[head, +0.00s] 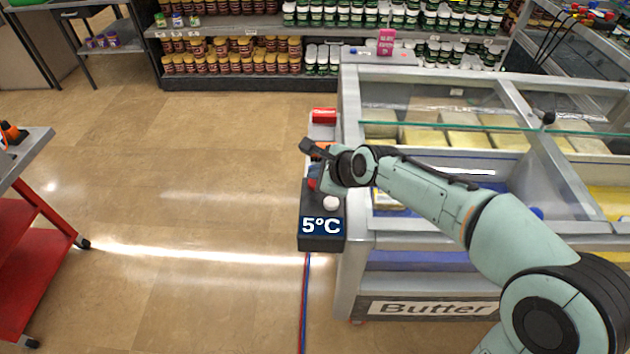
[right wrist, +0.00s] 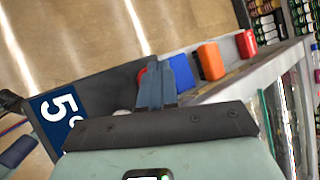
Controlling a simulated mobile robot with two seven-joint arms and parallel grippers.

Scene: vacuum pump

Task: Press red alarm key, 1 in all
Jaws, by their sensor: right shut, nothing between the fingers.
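The dark pump box (head: 321,240) with its "5°C" display (head: 321,226) is mounted at the left end of the butter freezer. A round red key (head: 311,184) shows on its top, mostly hidden by my right gripper (head: 316,177). In the right wrist view, the red key (right wrist: 141,75) peeks out just left of the fingertips of my right gripper (right wrist: 154,68). The fingers are shut and empty, pointing at the box top beside or over the key. I cannot tell whether they touch it. My left gripper is not in view.
A white round knob (head: 330,203) sits near the display. An orange block (right wrist: 211,61) and a red block (right wrist: 246,43) stand along the same ledge. The glass-topped freezer (head: 352,240) fills the right. A red cart (head: 25,235) stands at left. Floor between is clear.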

